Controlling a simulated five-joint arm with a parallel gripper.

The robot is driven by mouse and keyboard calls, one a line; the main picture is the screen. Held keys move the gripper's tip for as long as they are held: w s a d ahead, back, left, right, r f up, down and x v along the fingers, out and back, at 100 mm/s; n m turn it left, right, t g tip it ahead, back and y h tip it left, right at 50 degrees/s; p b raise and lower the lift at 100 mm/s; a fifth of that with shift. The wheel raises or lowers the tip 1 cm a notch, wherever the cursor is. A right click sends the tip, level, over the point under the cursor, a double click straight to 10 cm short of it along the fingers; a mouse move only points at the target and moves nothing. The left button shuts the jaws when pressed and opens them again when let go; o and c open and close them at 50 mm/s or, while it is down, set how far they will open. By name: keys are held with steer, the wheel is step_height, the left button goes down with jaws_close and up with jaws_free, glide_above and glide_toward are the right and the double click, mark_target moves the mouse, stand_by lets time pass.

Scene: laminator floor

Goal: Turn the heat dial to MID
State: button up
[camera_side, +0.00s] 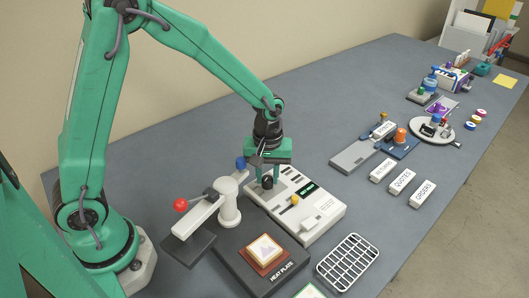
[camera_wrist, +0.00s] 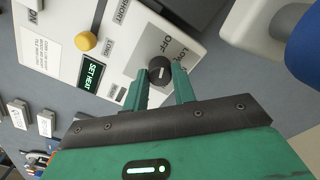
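The heat dial (camera_wrist: 160,72) is a round black knob on the white laminator panel. It also shows dark under my gripper in the side view (camera_side: 267,182). In the wrist view OFF and LOW are printed beside it; I cannot make out a MID mark. A pale mark shows on the knob, but which setting it points at is unclear. My gripper (camera_wrist: 161,80) points down at the panel, with one green finger on each side of the knob. Its fingers are apart; contact with the knob is not clear. The laminator (camera_side: 322,215) has a green-lit SET HEAT display (camera_wrist: 91,77).
A white post with a blue knob (camera_side: 240,163) and a red-ended lever (camera_side: 181,205) stand close left of the laminator. The heat plate (camera_side: 262,272) lies in front, a wire rack (camera_side: 347,262) at the right.

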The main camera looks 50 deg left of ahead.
steer(key=shift+c, duration=0.6)
steer(key=shift+m, duration=0.8)
steer(key=o, duration=1)
steer(key=shift+r, duration=0.15)
